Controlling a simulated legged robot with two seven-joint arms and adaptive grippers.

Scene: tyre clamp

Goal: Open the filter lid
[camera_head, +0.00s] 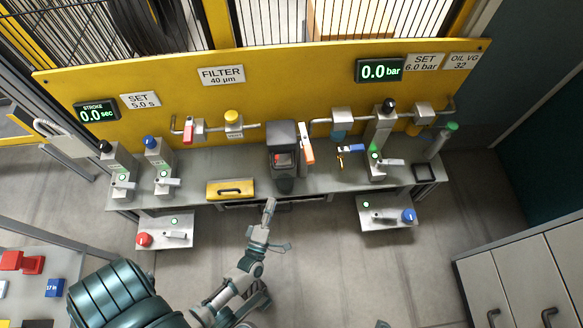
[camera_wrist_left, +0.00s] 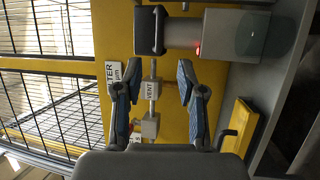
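My left gripper (camera_head: 269,206) is in front of the bench, apart from the unit. In the wrist view its blue-padded fingers (camera_wrist_left: 158,75) are spread and empty.
A yellow case with a black handle (camera_head: 230,189) lies on the bench, left of the filter unit. A red-handled valve (camera_head: 189,130) and yellow-capped vent (camera_head: 233,122) are behind. A blue-handled valve (camera_head: 351,148) is to the right.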

